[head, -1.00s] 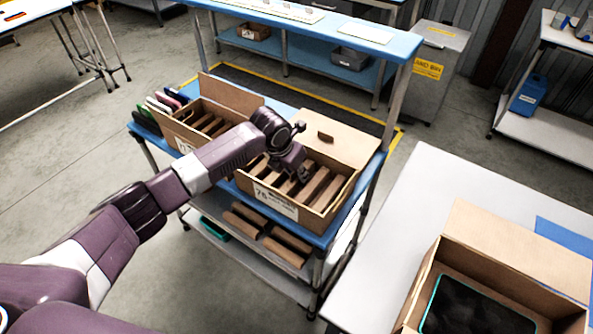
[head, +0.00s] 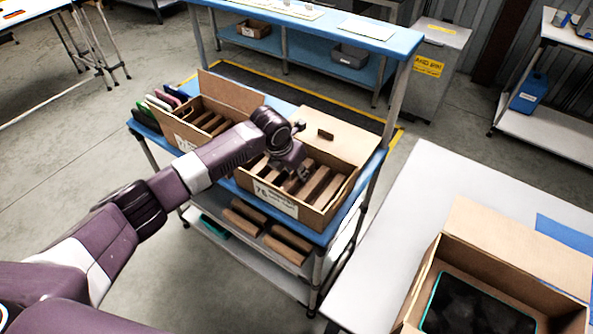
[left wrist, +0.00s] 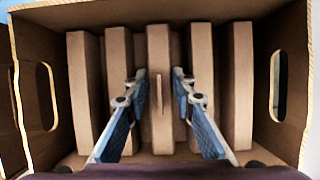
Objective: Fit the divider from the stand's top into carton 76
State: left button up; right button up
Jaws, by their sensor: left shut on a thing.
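Carton 76 (head: 318,220) stands open and tilted on the blue top of the stand (head: 333,232), with its number label on the near side. Several brown upright pieces stand in a row inside it. My left gripper (head: 297,175) is down at the carton's opening, and the wrist hides part of the inside. In the left wrist view, its fingers (left wrist: 158,80) are on both sides of the middle brown piece, which I take for the divider (left wrist: 159,45). A thin upright rib shows on it. I cannot tell how deep it sits. My right gripper is not in view.
Another carton (head: 228,92) stands close on the left, with thin coloured pieces (head: 160,101) beside it. Brown pieces (head: 287,243) lie on the lower shelf. A white table (head: 430,205) with an open box (head: 515,240) is at the right.

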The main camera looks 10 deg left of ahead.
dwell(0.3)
pick_arm(q)
jog(key=o, duration=1.1)
jog(key=w+d+r+p+v, duration=0.1)
jog(key=p+v, duration=0.6)
jog(key=v, duration=1.1)
jog(key=shift+w+r+p, duration=0.25)
jog(key=shift+w+p, duration=0.15)
jog(key=shift+w, duration=0.15)
